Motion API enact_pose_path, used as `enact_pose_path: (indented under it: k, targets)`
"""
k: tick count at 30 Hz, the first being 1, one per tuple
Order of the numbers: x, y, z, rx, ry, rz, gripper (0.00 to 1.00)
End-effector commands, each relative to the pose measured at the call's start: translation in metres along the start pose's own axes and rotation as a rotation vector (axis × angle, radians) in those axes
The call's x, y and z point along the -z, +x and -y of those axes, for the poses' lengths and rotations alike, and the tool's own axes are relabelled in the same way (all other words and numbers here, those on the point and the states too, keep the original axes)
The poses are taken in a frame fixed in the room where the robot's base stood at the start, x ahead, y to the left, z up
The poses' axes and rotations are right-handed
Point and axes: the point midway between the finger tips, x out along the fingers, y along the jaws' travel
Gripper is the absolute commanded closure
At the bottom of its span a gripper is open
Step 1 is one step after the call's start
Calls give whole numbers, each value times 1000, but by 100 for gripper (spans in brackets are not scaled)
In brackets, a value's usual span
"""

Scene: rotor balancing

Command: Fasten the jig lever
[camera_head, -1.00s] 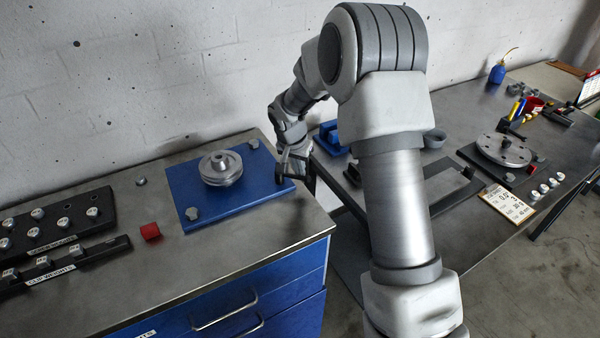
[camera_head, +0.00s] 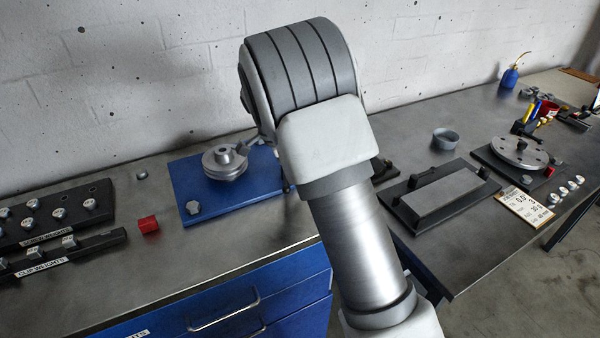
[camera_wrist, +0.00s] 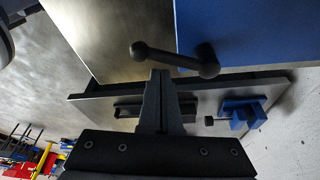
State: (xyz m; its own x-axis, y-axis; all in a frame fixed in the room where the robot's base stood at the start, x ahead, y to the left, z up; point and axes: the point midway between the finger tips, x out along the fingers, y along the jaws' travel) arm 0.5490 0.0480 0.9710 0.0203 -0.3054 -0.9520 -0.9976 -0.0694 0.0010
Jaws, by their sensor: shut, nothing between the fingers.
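The jig lever (camera_wrist: 172,58), a dark bar with a ball at its left end and a round hub at its right, shows in the wrist view at the edge of the blue jig plate (camera_wrist: 235,25). My gripper (camera_wrist: 160,73) is shut and empty, its fingertips just beside the middle of the lever bar. I cannot tell whether they touch it. In the head view my arm hides the gripper and the lever. The blue plate (camera_head: 215,210) there carries a grey metal rotor (camera_head: 225,163) and a grey knob (camera_head: 193,208) at its front left corner.
A red block (camera_head: 148,224) and the racks of weights (camera_head: 55,218) lie left of the plate. On the right bench are a black tray-like fixture (camera_head: 440,195), a grey cup (camera_head: 445,138) and a disc on a stand (camera_head: 520,153). A blue clamp (camera_wrist: 242,115) shows in the wrist view.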

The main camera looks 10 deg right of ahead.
Motion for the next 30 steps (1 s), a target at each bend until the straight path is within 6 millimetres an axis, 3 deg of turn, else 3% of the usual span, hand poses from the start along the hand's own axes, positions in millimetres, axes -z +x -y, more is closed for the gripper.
enact_pose_path:
  k: [9,30]
  targets:
    - [-11,-5,-1,-62,195,0,100]
    - [-17,-6,-1,-59,189,0,100]
